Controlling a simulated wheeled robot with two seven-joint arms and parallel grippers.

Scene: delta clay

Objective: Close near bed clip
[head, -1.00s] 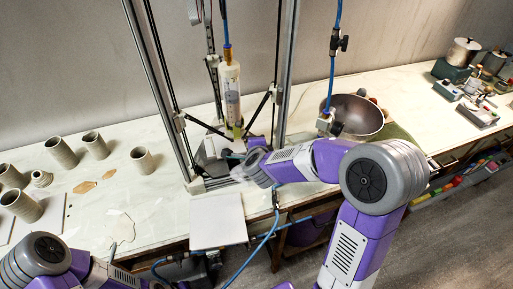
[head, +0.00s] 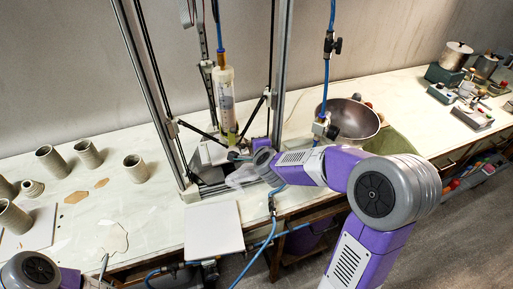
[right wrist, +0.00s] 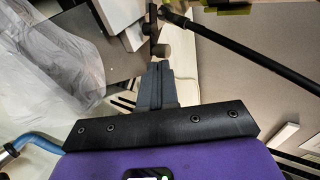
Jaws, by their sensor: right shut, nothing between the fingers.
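The delta clay printer stands on the bench, with its clay tube (head: 224,95) hanging between metal posts. Its dark bed (head: 208,174) is low between the posts, partly hidden by my right arm. My right gripper (head: 234,156) reaches in at the bed from the right. In the right wrist view its dark fingers (right wrist: 158,82) are shut together and empty. Just beyond the fingertips is a small dark upright part with a round knob (right wrist: 160,50), maybe the near bed clip; I cannot tell whether it touches the fingers or is closed. My left gripper is out of view.
A black rod (right wrist: 245,52) slants close by the fingers. A translucent plastic sheet (right wrist: 55,70) hangs at left. A white tile (head: 213,231) sits at the front bench edge. A metal bowl (head: 352,118) stands to the right, and several clay cups (head: 88,155) to the left.

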